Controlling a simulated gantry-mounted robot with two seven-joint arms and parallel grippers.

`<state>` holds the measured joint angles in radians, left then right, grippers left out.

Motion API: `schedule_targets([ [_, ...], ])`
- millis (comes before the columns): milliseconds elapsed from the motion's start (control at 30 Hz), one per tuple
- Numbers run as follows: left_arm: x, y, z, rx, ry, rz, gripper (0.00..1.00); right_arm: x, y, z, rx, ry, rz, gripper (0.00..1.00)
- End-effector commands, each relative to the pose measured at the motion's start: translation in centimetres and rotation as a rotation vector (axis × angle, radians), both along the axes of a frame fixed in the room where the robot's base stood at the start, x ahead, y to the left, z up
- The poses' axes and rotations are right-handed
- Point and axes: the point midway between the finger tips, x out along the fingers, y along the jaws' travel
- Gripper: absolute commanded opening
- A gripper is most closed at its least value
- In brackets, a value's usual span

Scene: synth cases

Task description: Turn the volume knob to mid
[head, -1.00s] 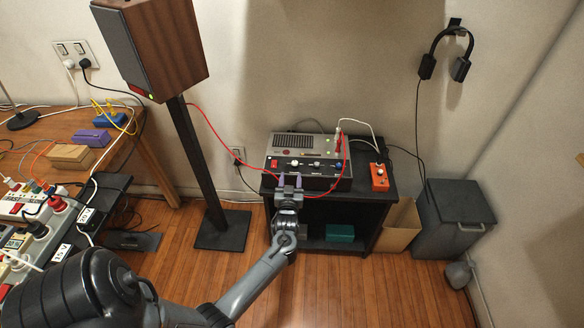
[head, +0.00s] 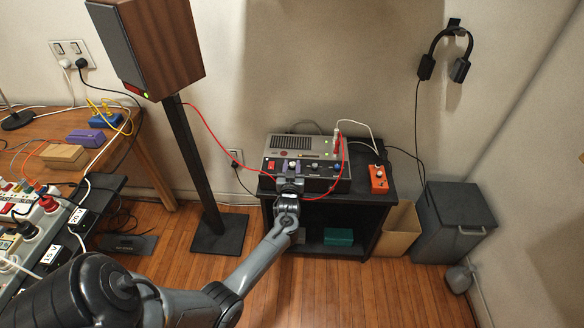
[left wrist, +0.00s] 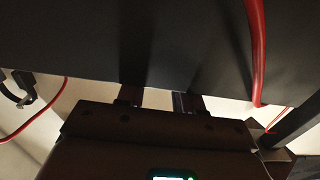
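The grey amplifier (head: 325,184) sits on top of a black cabinet, its front panel facing me. A row of small controls runs along the panel: a red switch (head: 271,165) at the left, a pale knob (head: 292,163) beside it and a blue knob (head: 337,167) further right. I cannot read which one is the volume knob. My left gripper (head: 290,169) is at the panel by the pale knob. Its fingers stand apart in the left wrist view (left wrist: 160,102), before a dark surface; any touch on the knob is hidden. My right gripper is not in view.
A red cable (head: 213,143) runs from the speaker past the amplifier's front and also crosses the left wrist view (left wrist: 256,50). An orange box (head: 378,178) stands right of the amplifier. The speaker stand (head: 190,150) is at the left.

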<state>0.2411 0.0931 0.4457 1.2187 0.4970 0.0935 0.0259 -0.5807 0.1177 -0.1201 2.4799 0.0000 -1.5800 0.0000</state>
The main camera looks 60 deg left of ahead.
Motion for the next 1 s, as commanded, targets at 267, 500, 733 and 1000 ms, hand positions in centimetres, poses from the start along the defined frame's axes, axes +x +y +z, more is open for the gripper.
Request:
schedule_targets([
  [267, 0.0, 0.0, 0.0, 0.000, 0.000, 0.000, 0.00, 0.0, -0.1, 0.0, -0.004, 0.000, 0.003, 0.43],
  [500, -0.3, 0.3, 0.5, 0.006, 0.004, -0.115, 0.00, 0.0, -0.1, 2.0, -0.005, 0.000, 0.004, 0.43],
  [733, -0.4, 0.3, 0.1, 0.001, 0.002, -0.263, 0.00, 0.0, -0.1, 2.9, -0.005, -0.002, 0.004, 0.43],
  [1000, -0.3, 0.3, 0.0, -0.001, -0.001, -0.275, 0.00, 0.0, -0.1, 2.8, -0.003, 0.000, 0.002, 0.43],
])
